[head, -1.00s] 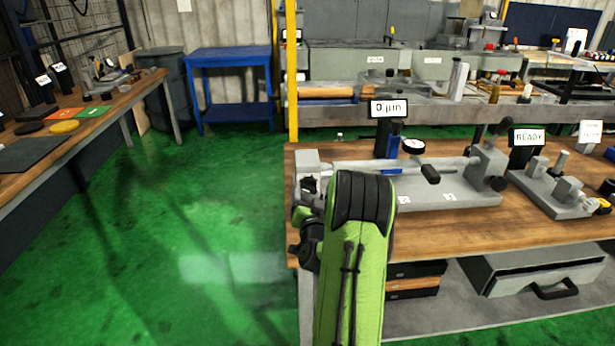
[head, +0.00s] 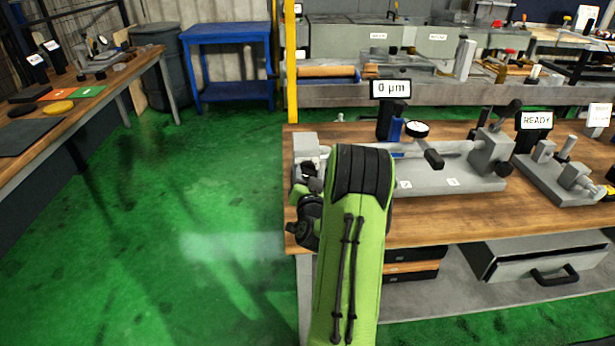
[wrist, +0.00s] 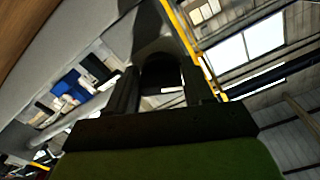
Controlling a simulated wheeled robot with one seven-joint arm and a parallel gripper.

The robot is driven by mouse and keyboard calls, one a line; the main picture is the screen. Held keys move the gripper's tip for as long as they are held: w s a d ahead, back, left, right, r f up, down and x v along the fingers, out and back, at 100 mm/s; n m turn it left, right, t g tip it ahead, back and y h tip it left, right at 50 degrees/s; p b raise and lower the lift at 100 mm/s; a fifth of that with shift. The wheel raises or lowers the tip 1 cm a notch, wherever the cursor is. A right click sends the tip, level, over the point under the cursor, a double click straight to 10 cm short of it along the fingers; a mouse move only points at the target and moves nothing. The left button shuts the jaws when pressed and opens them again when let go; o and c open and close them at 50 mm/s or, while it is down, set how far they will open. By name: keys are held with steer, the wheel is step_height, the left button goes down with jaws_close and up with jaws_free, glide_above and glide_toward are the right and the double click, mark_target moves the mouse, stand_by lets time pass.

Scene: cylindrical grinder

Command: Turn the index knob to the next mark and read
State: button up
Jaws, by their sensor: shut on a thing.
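A grey bench fixture (head: 450,178) with a shaft lying between its end blocks stands on the wooden bench. Its left end block (head: 305,146) is beside my arm. A display (head: 390,89) above it reads "0 µm", and a round dial gauge (head: 417,129) sits below the display, its needle too small to read. In the wrist view my gripper (wrist: 163,92) has its two dark fingers on either side of a dark rounded knob (wrist: 161,72), shut on it. The knob's marks cannot be made out. In the head view my green arm mostly hides the gripper and the knob.
A second fixture with a "READY" sign (head: 536,120) stands to the right on the same bench. A grey drawer (head: 545,262) is below the benchtop. A blue cart (head: 228,60) and a left-hand table (head: 130,65) stand farther off. The green floor between is clear.

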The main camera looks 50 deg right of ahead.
steer(key=shift+m, duration=0.3)
steer(key=m, duration=0.4)
steer(key=shift+r+m+p, duration=0.1)
steer(key=shift+m+p, duration=0.35)
steer(key=shift+m, duration=1.65)
steer(key=o, duration=1)
